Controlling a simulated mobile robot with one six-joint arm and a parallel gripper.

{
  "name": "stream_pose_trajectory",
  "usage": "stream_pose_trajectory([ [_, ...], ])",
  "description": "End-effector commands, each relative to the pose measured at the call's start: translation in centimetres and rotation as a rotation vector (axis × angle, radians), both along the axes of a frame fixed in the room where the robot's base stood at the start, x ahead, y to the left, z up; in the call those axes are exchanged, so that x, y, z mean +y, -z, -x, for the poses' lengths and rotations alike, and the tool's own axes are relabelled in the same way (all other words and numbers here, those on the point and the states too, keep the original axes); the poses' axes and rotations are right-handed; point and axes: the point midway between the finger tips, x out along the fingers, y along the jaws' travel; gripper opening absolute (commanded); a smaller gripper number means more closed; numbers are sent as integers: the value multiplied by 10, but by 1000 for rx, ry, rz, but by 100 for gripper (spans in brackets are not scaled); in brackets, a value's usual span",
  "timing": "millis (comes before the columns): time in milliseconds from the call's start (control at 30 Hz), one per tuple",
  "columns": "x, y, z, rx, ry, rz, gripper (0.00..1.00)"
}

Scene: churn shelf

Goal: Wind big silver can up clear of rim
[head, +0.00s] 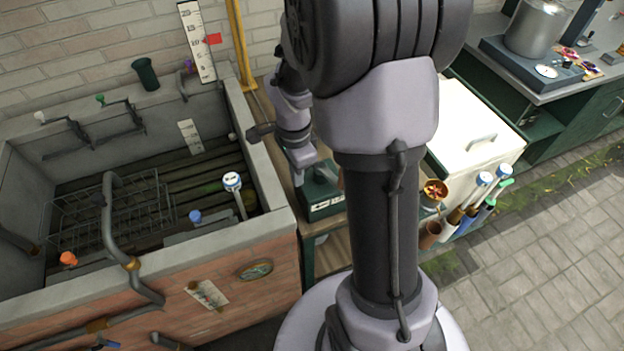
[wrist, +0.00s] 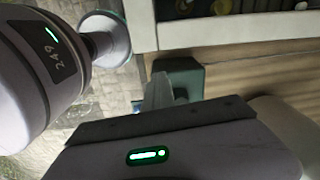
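No big silver can is clearly seen in the sunken stone trough (head: 262,165). A silver pot (head: 538,27) stands on a dark plate at the far right top; I cannot tell whether it is the can. A dark green box (head: 322,196) with a pale label sits on a wooden bench right of the trough's rim. My gripper reaches down at this box. In the wrist view its pale finger area (wrist: 159,93) lies against the green box (wrist: 183,75). My arm hides much of the middle, and whether the fingers are open or shut does not show.
Inside the trough are a wire rack (head: 110,210), a blue-and-white capped tool (head: 232,181) and pipes. A yellow post (head: 240,45) and a measuring scale with a red flag (head: 195,40) stand at its back. A white chest (head: 470,125) stands right of my arm. Paving at right is clear.

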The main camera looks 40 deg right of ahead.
Motion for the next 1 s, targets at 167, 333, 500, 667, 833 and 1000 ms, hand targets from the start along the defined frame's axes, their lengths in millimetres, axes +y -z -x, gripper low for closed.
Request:
stream_pose_trajectory([
  [167, 2, 0, -22, 1, -1, 0, 0],
  [333, 2, 0, -21, 1, 0, 0, 4],
  [500, 2, 0, -21, 1, 0, 0, 24],
  [667, 2, 0, -21, 1, 0, 0, 24],
  [833, 1, -16, -22, -2, 0, 1, 24],
  [1000, 1, -71, -22, -4, 0, 1, 24],
])
